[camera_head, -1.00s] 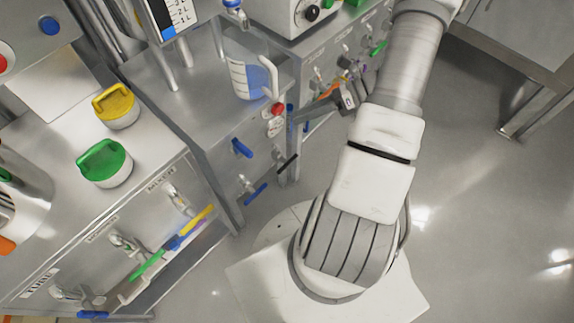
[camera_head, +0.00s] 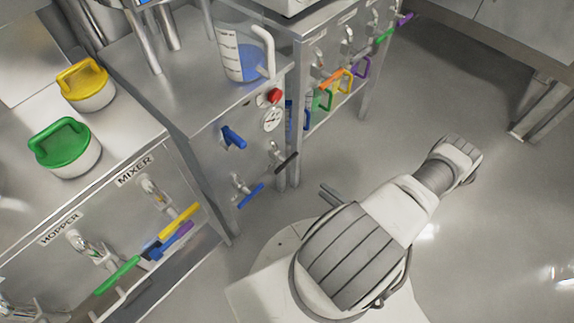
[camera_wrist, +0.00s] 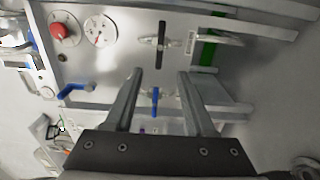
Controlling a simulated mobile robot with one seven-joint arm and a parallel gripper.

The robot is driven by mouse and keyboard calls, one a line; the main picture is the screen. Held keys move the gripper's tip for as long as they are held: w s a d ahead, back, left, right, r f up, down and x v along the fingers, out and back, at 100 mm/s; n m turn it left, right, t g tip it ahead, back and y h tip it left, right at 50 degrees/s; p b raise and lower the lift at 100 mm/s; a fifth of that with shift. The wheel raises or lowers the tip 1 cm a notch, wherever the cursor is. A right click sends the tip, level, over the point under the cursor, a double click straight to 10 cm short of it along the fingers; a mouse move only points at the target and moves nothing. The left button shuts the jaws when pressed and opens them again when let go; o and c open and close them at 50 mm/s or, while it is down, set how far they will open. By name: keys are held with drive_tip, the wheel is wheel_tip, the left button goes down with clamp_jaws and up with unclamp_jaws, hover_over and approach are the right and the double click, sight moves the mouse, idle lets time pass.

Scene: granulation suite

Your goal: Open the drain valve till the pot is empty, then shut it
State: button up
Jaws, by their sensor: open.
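My gripper (camera_wrist: 160,73) is open and empty in the wrist view, its two fingers pointing at a steel cabinet front. Beyond and between the fingers is a small valve with a blue handle (camera_wrist: 155,100), set crosswise to its pipe; the fingers do not visibly touch it. In the head view this blue-handled valve (camera_head: 250,195) sits low on the cabinet, below a black-handled valve (camera_head: 285,161), which also shows in the wrist view (camera_wrist: 160,45). In the head view the fingers (camera_head: 330,196) partly show beside my arm. I cannot tell which vessel is the pot.
A jug (camera_head: 242,55) with blue liquid stands on top. The mixer and hopper panel (camera_head: 120,215) is left, another valve panel (camera_head: 340,65) behind. Floor at right is clear.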

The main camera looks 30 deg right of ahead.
sight(288, 164)
drive_tip(key=b+x, duration=0.3)
drive_tip(key=x, duration=1.4)
drive_tip(key=shift+w, duration=0.1)
clamp_jaws()
